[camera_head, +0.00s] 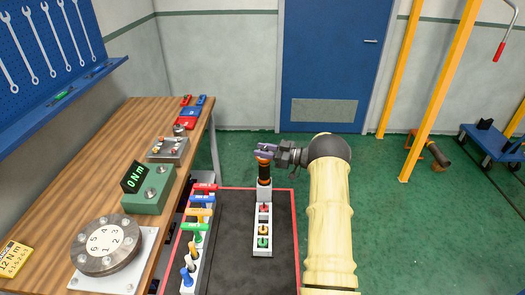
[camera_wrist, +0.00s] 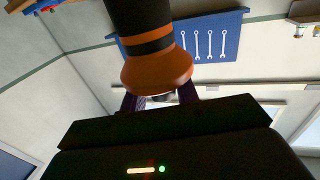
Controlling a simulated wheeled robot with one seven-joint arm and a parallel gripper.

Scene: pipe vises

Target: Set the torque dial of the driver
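The driver (camera_head: 264,168) is black with orange bands and stands upright at the far end of a white rack (camera_head: 263,251). In the wrist view its flared orange end (camera_wrist: 156,74) fills the upper middle. My gripper (camera_head: 265,150) is level with the driver's top, with its purple fingers around or beside the orange end. The wrist view shows the finger parts (camera_wrist: 160,98) apart, partly hidden behind the orange end. I cannot tell whether they touch it. No dial markings are readable. A yellow card (camera_head: 14,258) at the lower left reads "12 Nm" above smaller digits.
A green box (camera_head: 150,196) with a display reading "0 Nm" stands on the wooden bench (camera_head: 115,150). A numbered round flange (camera_head: 104,243) is nearer. Coloured T-handled tools (camera_head: 197,228) stand left of the rack. The green floor to the right is mostly open.

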